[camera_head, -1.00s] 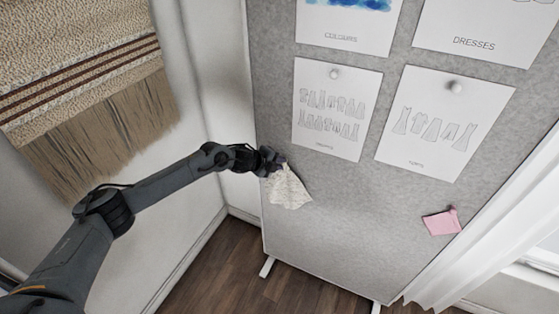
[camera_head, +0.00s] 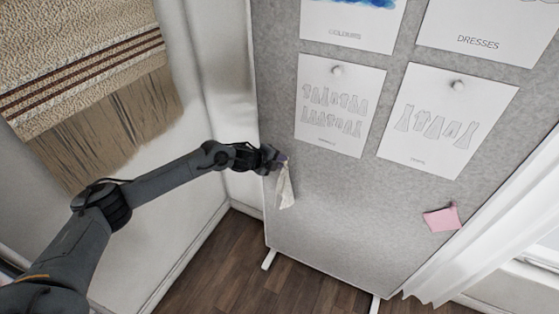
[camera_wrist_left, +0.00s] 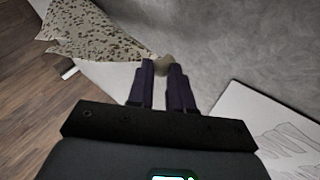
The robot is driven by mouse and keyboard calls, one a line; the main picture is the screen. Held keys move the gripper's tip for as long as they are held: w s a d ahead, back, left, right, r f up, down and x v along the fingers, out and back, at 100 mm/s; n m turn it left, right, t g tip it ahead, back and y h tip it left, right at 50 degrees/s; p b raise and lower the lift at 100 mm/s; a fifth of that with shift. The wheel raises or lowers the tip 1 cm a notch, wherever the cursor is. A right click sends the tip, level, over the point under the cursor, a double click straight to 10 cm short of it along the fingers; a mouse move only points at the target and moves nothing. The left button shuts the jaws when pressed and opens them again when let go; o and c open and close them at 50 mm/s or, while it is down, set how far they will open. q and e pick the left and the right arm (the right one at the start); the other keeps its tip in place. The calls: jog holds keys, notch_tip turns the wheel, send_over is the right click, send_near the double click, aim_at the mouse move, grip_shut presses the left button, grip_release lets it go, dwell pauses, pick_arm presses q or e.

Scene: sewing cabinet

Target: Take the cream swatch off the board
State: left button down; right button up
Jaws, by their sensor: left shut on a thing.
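The cream swatch (camera_head: 284,190) hangs down from my left gripper (camera_head: 279,161) in the head view, in front of the lower left part of the grey board (camera_head: 335,215). It looks narrow there, folded or seen edge-on. In the left wrist view the speckled swatch (camera_wrist_left: 95,38) spreads to the upper left of the fingertips (camera_wrist_left: 163,68). A small roundish knob (camera_wrist_left: 164,62) sits between the fingertips, and my left gripper is shut on it. Whether the swatch is fully clear of the board cannot be told. My right gripper is not in view.
A pink swatch (camera_head: 441,218) is on the board at the lower right. A fringed woven hanging (camera_head: 80,70) is at the left. Wooden floor (camera_head: 225,265) shows below.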

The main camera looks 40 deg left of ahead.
pick_arm(q)
jog(key=s+d+p, duration=0.2)
jog(key=s+p, duration=0.3)
jog(key=s, duration=0.4)
jog(key=shift+s+d+p, duration=0.15)
jog(key=shift+s+p, duration=0.15)
